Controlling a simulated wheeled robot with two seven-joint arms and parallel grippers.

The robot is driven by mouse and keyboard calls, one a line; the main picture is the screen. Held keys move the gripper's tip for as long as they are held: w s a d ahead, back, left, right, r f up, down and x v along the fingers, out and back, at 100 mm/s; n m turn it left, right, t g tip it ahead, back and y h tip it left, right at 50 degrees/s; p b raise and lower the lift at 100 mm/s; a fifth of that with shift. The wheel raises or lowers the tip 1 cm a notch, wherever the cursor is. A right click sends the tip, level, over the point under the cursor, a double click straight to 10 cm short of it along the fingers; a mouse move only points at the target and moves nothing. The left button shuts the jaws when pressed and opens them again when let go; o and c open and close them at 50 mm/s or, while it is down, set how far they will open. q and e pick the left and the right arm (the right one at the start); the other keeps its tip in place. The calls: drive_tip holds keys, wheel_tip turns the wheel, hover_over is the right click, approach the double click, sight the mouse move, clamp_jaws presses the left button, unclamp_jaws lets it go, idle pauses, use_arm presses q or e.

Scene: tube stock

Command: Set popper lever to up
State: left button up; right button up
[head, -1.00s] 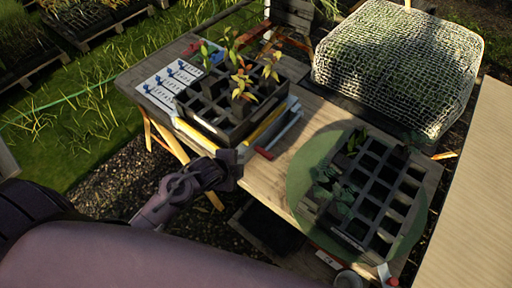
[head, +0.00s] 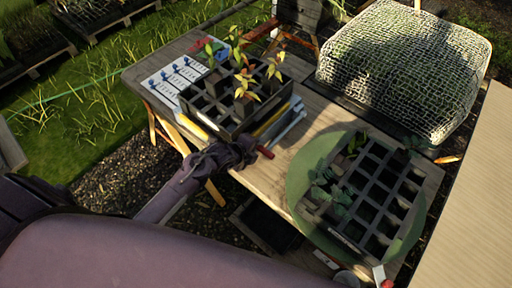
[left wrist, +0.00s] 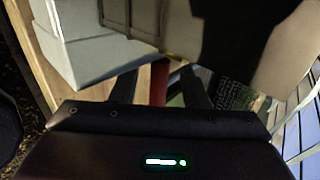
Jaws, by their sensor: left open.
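The popper lever has a red handle (head: 265,152) at the front end of a pale bar, at the right side of the left plug tray (head: 222,125). In the left wrist view the red handle (left wrist: 158,84) stands between my two dark fingers. My left gripper (head: 247,150) is open around the handle, and I cannot tell whether a finger touches it. The handle sits low, near the table edge. My gripper hides part of the tray's front side. My right gripper is not in view.
A wooden table (head: 300,165) carries the trays. A second plug tray (head: 375,190) stands on a round green turntable (head: 300,175) at the right. A mesh-covered block (head: 400,65) is behind.

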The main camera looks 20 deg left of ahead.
use_arm(q)
drive_tip(key=shift+w+f, duration=0.1)
drive_tip(key=shift+c, duration=0.4)
clamp_jaws()
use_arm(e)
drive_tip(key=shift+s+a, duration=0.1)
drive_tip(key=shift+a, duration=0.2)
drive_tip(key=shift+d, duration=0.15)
